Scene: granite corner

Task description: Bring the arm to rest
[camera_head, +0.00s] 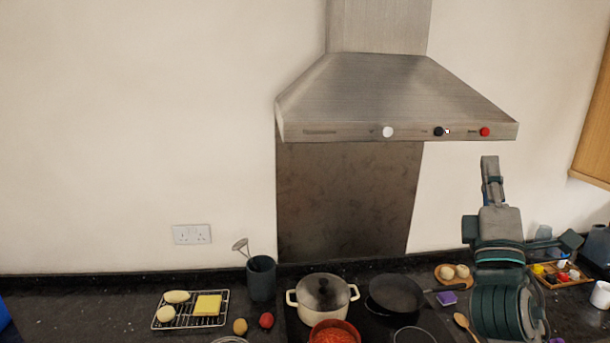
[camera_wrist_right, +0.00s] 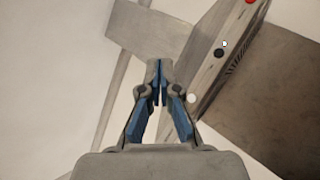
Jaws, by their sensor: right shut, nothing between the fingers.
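My right gripper (camera_head: 489,170) is raised at the right of the head view, in front of the pale wall and just below the right end of the range hood. It points upward and is shut with nothing in it. In the right wrist view its blue-lined fingers (camera_wrist_right: 157,73) meet at the tips, with the hood behind them. My right arm stands upright over the right part of the counter and hides some of what lies behind it. My left gripper is not in view.
The steel hood (camera_head: 400,95) is close to the gripper's left. Below, a cream pot (camera_head: 309,297), a dark pan (camera_head: 396,293) and a red-filled pot (camera_head: 334,335) stand by the hob. A wire rack (camera_head: 180,322) holds food at left. A wooden cabinet (camera_head: 597,140) hangs at right.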

